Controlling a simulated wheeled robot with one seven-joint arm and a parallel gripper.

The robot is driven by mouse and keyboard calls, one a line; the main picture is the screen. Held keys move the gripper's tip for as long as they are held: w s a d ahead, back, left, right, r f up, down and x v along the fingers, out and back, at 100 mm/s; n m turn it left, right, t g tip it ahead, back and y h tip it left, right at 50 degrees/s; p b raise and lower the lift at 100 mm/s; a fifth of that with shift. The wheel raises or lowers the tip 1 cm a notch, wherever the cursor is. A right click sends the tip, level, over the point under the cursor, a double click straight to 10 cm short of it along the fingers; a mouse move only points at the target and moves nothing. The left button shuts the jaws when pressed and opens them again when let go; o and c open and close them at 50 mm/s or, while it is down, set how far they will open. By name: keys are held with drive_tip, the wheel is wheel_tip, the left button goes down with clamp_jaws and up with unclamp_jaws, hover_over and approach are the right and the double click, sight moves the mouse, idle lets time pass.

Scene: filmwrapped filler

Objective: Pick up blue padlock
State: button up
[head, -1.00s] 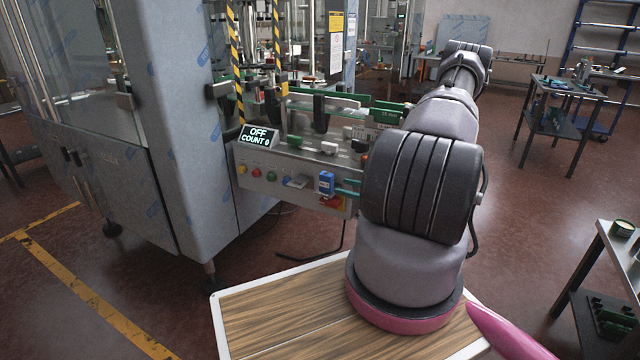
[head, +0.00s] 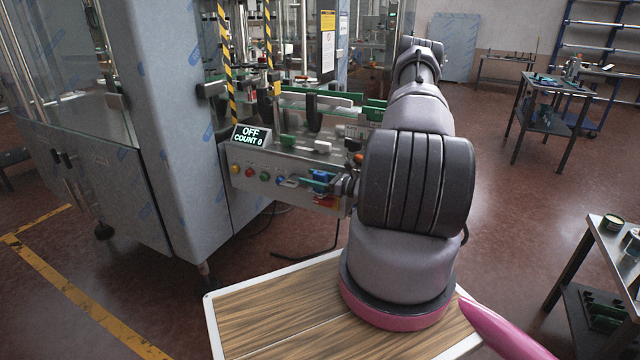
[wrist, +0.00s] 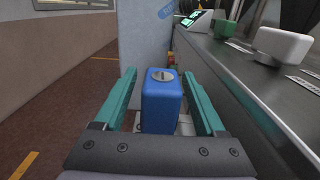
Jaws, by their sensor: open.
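The blue padlock (wrist: 161,101) stands in the middle of the wrist view, a blue block with a round silver keyhole disc on its top. It also shows small on the machine's control panel in the head view (head: 321,176), partly covered by my gripper. My gripper (wrist: 161,84) is open, with one teal finger on each side of the padlock. A gap shows between the padlock and each finger, so I see no contact. The padlock's lower part and shackle are hidden from clear view.
In the wrist view, a metal ledge (wrist: 245,85) with a white knob (wrist: 282,46) and a green block (wrist: 224,27) runs along the right. Open floor lies at left.

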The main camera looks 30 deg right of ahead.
drive_tip(key=shift+c, duration=0.3)
clamp_jaws()
